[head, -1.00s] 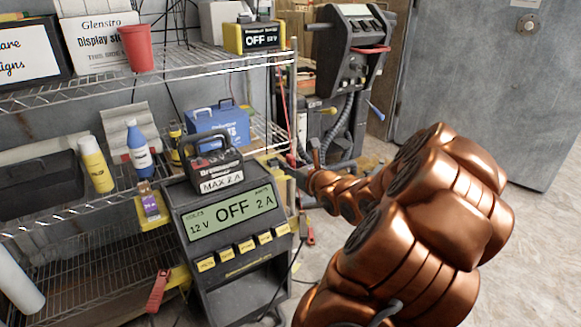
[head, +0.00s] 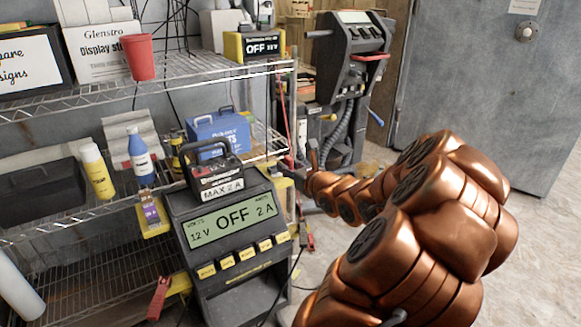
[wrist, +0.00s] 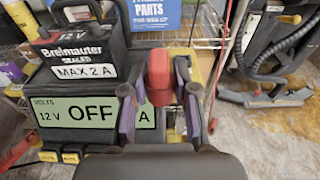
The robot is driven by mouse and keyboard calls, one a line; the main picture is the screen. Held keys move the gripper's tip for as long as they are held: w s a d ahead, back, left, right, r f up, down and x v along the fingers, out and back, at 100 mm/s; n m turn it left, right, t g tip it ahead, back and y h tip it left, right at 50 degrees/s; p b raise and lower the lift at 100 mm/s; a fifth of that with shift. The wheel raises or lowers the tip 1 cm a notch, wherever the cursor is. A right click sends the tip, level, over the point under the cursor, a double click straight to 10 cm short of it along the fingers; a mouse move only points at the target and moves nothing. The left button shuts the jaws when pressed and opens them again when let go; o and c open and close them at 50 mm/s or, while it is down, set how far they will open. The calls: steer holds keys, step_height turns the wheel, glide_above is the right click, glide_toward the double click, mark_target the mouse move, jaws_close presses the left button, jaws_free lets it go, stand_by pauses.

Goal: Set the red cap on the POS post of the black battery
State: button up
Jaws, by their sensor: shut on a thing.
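The black battery (head: 218,176) with a carry handle sits on top of the charger with the OFF display. In the wrist view the battery (wrist: 84,48) is at the upper left, its label reading 12 V. Its top is partly cut off there, and I cannot make out the POS post. My gripper (wrist: 160,88) is shut on the red cap (wrist: 159,70), which stands between its two fingertips. The cap appears to the right of the battery, apart from it. In the head view the gripper (head: 308,160) is small and the cap is not clear.
The charger (head: 235,225) stands in front of a wire shelf (head: 150,75). A blue parts box (head: 218,130) is behind the battery. A blue bottle (head: 139,155), a yellow bottle (head: 97,172) and a red cup (head: 138,56) stand on the shelves. Open floor lies to the right.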

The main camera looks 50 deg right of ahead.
steer(key=w+a+r+n+y+p, duration=0.2)
steer(key=w+a+p, duration=0.3)
steer(key=w, duration=0.1)
steer(key=w+a+r+n+y+p, duration=0.2)
steer(key=w+a+y+p, duration=0.1)
steer(key=w+p, duration=0.3)
steer(key=w+a+r+n+y+p, duration=0.1)
steer(key=w+a+r+y+p, duration=0.2)
steer(key=w+a+p, duration=0.3)
steer(key=shift+w+a+r+n+t, duration=0.1)
steer(key=shift+w+a+n+t, duration=0.25)
steer(key=shift+w, duration=0.2)
steer(key=shift+w+a, duration=0.3)
steer(key=shift+a, duration=0.1)
steer(key=shift+f+b, duration=1.6)
steer(key=shift+f, duration=0.45)
steer(key=shift+f+b, duration=0.95)
steer(key=shift+f, duration=0.5)
steer(key=o, duration=1)
